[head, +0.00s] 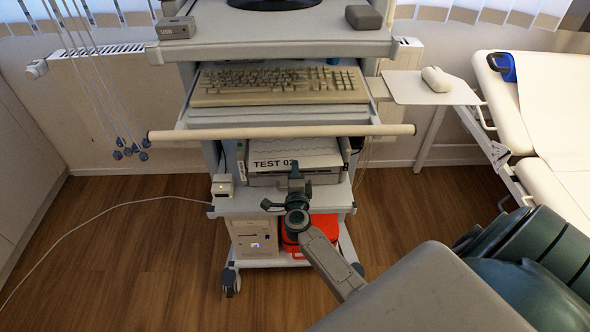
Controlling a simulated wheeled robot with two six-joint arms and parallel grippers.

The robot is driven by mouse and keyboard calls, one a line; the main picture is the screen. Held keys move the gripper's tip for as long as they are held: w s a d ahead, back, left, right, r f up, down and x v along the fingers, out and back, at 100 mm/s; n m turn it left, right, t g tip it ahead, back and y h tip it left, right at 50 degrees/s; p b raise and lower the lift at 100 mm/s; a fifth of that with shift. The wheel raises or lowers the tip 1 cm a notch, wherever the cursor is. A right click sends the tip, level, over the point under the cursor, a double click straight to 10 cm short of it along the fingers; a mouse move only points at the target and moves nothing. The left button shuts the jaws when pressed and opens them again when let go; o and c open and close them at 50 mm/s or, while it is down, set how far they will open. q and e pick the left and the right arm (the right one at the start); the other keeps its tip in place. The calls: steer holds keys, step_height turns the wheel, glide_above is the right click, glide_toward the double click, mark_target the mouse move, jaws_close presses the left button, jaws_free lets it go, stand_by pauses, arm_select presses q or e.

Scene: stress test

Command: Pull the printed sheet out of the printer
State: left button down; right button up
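The printer (262,181) sits on a lower shelf of the grey cart, under the keyboard tray. A white printed sheet (312,160) marked "TEST 02" lies at its top, with its near edge facing me. My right gripper (296,172) comes up from the lower right and is in front of the printer, at the sheet's near edge in the picture. It hides part of the sheet and the printer front. I cannot tell whether its fingers touch the sheet or are open or shut. My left gripper is not in view.
A keyboard (278,86) lies on a pulled-out tray, with a pale bar (282,132) across its front, above the printer. A small white box (222,184) stands left of the printer. Below are a beige computer (254,238) and a red case (322,226). A bed (560,120) stands right.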

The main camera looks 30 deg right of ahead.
jaws_close()
steer(key=shift+r+p, duration=0.2)
steer(key=shift+p, duration=0.2)
